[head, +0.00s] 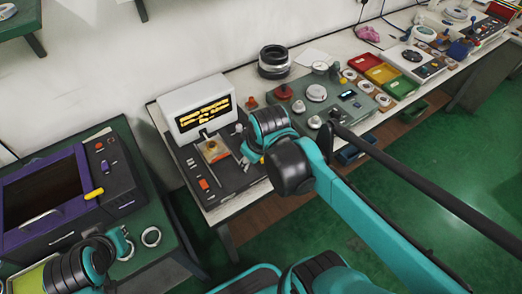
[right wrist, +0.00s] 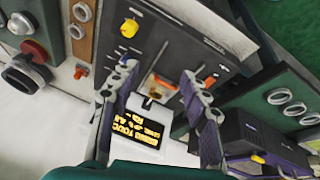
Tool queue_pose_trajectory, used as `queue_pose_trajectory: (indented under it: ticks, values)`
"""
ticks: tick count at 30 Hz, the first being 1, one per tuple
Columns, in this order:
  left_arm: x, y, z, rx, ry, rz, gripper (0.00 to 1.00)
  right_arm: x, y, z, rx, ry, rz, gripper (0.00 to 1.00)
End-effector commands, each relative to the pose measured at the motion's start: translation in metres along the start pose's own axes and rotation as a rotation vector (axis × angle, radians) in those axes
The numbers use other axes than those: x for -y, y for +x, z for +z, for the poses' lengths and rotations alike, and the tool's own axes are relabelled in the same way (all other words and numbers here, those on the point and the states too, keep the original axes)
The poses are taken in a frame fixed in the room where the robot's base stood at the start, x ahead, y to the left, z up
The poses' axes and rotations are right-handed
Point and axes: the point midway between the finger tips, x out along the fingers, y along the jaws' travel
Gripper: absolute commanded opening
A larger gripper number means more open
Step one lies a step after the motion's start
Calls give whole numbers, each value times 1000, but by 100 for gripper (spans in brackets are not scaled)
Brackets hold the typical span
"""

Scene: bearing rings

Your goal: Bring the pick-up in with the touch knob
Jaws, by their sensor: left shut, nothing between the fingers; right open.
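The measuring device has a dark panel (head: 226,183) and a white-framed screen (head: 201,108) with yellow text. In the right wrist view the screen (right wrist: 138,128) is near the bottom. The pick-up seems to be the small orange-tan part (head: 213,150) below the screen, but its details are too small to tell. A yellow knob (right wrist: 130,27), perhaps the touch knob, stands on the panel. My right gripper (right wrist: 159,72) is open above the panel, its fingers apart and empty; it also shows over the panel's right side (head: 247,152). My left gripper (head: 126,241) is shut and empty at lower left.
A purple-framed machine (head: 47,205) stands on the left green table, with a pale ring (head: 151,236) near my left gripper. Right of the device are a grey-green board (head: 318,99) with knobs, a black ring stack (head: 273,62) and coloured trays (head: 381,74).

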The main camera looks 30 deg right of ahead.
Motion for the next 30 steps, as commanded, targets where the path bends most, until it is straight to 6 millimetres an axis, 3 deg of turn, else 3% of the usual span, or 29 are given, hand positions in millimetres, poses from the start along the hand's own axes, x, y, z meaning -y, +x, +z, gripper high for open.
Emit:
queue_pose_trajectory:
  ticks: [6,13,20,30]
  values:
    - [0,-8,-5,0,0,0,0,-47,30,-20,181,-315,-109,46]
    - [0,-12,-8,0,0,0,0,-80,66,-21,282,-568,-257,46]
    - [0,-10,-8,0,0,0,0,-88,84,-16,303,-652,-315,46]
    - [0,8,6,0,0,0,0,-77,133,3,302,-653,-314,46]
